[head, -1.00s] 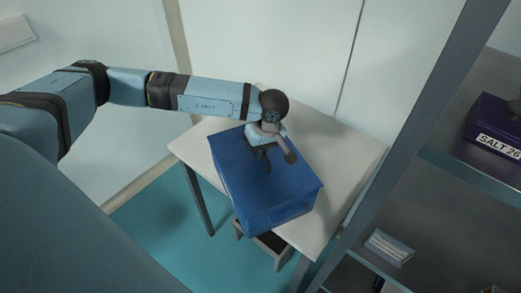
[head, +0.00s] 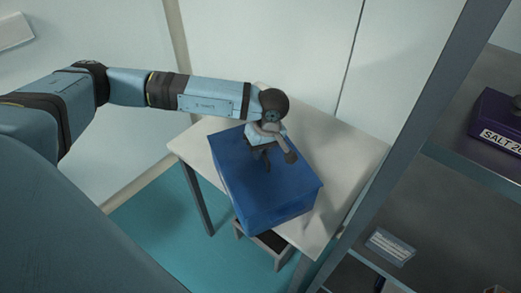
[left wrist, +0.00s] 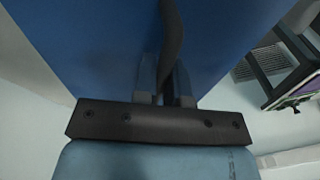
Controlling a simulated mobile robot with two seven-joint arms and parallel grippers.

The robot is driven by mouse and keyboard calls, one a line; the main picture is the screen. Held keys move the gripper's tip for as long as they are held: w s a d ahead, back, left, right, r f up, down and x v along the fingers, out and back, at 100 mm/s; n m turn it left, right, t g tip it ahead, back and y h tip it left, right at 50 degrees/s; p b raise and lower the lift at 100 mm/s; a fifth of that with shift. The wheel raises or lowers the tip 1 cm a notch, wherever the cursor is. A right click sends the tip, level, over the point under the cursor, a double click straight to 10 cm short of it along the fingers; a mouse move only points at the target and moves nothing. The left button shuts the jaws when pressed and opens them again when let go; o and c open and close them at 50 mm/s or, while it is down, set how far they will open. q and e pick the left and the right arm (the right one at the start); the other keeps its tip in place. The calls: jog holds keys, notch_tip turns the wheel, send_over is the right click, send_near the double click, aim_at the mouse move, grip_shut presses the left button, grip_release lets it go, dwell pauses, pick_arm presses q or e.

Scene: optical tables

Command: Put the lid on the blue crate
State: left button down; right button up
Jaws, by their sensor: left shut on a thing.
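The blue lid (head: 240,178) has a dark bar handle and lies over the top of the blue crate (head: 285,217) on the small table. The lid covers the crate's opening, so its inside is hidden. From this angle I cannot tell whether the lid is fully seated. My left gripper (head: 265,158) reaches in from the left above the lid and is shut on its handle. In the left wrist view the fingers (left wrist: 165,85) close on the dark handle (left wrist: 172,35), with the blue lid (left wrist: 100,50) behind. My right gripper is not in view.
The pale table (head: 345,150) has free room behind and right of the crate. A grey step stool (head: 262,247) stands below its front edge. A shelf rack with a grey upright (head: 425,130) on the right holds a purple SALT box (head: 497,118) and a small labelled box (head: 390,247).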

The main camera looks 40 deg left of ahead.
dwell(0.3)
pick_arm(q)
jog(key=c, duration=1.1)
grip_release()
notch_tip(320, 180, up, 14)
jog(key=w+d+b, duration=0.1)
jog(key=d+b, duration=0.1)
jog(key=shift+f, duration=0.2)
